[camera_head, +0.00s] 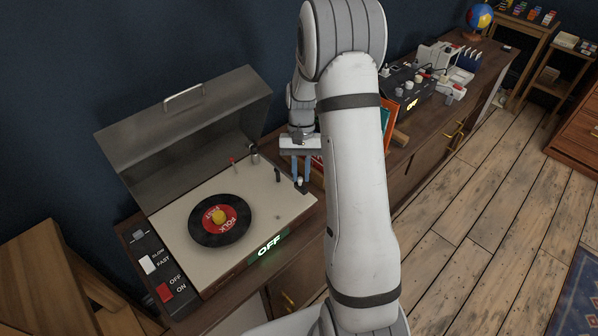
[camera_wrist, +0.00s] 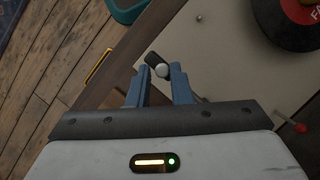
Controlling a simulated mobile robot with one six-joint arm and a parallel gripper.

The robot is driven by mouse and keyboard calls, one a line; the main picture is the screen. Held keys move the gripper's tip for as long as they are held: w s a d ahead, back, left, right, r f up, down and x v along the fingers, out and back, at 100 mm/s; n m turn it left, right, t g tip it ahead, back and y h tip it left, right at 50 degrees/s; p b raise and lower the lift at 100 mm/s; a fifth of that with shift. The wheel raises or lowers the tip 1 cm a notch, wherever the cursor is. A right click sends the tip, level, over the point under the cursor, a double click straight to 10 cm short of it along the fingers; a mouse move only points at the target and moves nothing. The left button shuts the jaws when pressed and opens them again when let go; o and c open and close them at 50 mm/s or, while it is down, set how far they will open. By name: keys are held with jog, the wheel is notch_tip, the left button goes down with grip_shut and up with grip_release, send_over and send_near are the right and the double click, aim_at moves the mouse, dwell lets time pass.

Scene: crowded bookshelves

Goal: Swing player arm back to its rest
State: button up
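The record player deck (camera_head: 178,228) has its grey lid (camera_head: 185,130) raised. A black record with a red label (camera_head: 220,220) lies on it. Toward the deck's front right corner is a small black piece with a pale round knob (camera_head: 301,186); it looks like the head of the player arm, whose rear part is mostly hidden. A grey post (camera_head: 254,153) stands at the back right. My gripper (camera_head: 300,172) points down over that corner. In the wrist view its blue fingers (camera_wrist: 159,72) are apart, with the pale knob (camera_wrist: 161,71) between their tips; contact is not clear.
A red-tipped lever (camera_head: 232,160) stands near the post. A switch panel (camera_head: 160,272) with white and red switches lies left of the player. A green sign (camera_head: 269,245) reads OFF. Books and more devices (camera_head: 410,90) stand further right on the cabinet.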

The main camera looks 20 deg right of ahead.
jog(key=o, duration=0.4)
jog(key=v, duration=0.7)
jog(key=shift+r, duration=0.35)
jog(key=shift+w, duration=0.15)
jog(key=s+a+r+n+t+h, duration=0.1)
jog(key=s+a+r+n+t, duration=0.3)
jog(key=s+r, duration=0.65)
jog(key=s+a+t, duration=0.3)
jog(key=s+a, duration=0.1)
jog(key=s, duration=0.8)
jog(key=shift+r+h, duration=0.25)
jog(key=shift+h, duration=0.05)
